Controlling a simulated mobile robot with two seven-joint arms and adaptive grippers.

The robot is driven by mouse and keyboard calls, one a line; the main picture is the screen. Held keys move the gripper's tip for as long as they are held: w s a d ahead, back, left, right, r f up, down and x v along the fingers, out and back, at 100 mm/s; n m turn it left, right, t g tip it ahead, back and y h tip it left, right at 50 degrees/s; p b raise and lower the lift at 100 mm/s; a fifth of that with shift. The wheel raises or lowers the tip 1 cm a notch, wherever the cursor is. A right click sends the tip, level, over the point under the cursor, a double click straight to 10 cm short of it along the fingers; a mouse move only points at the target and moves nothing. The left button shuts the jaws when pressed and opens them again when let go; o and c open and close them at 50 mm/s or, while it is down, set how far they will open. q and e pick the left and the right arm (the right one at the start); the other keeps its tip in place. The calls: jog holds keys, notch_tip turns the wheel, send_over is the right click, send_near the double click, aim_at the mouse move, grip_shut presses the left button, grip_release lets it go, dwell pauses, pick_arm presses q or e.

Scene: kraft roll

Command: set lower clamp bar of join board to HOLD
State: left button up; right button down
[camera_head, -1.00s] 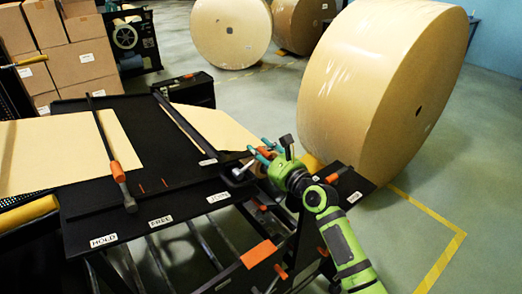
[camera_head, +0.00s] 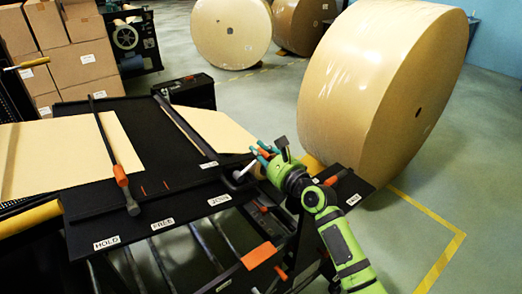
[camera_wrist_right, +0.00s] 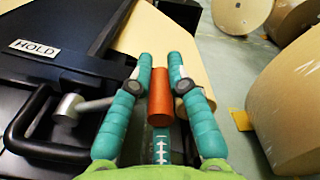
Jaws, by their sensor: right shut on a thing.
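The join board is a black sloped table (camera_head: 150,195) with HOLD, FREE and JOIN labels along its front edge. A bar with an orange grip (camera_head: 121,175) lies across its left part. A dark bar (camera_head: 185,125) lies further right, beside kraft paper. My right gripper (camera_head: 264,154) is at the board's right edge. In the right wrist view its teal fingers (camera_wrist_right: 160,85) are closed around an orange handle (camera_wrist_right: 160,95). A metal rod with a round knob (camera_wrist_right: 68,108) lies left of the handle; their joint is hidden by a finger. My left gripper is not in view.
A HOLD label (camera_wrist_right: 35,48) is near a black curved handle (camera_wrist_right: 35,130) in the wrist view. A large kraft roll (camera_head: 375,90) stands close to the right of my gripper. Stacked boxes (camera_head: 70,50) stand at the back left. Open floor lies at right.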

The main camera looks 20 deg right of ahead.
jog(key=a+r+n+p, duration=0.1)
jog(key=n+p, duration=0.1)
jog(key=n, duration=0.1)
jog(key=s+a+r+n+p, duration=0.1)
jog(key=a+r+n+p, duration=0.1)
jog(key=n+p, duration=0.1)
jog(key=a+r+n+p, duration=0.2)
jog(key=n, duration=0.1)
jog(key=shift+s+r+n+p, duration=0.15)
jog(key=shift+s+n+p, duration=0.15)
jog(key=shift+s, duration=0.1)
jog(key=shift+s+a+r+n+p, duration=0.1)
jog(key=shift+s+a+n+p, duration=0.1)
jog(key=shift+a+n+p, duration=0.35)
jog(key=shift+s+a+r+n+p, duration=0.1)
jog(key=shift+s+a+n+p, duration=0.15)
jog(key=shift+a+n, duration=0.6)
jog(key=shift+d+n, duration=0.2)
jog(key=shift+n, duration=0.1)
jog(key=c, duration=1.2)
grip_release()
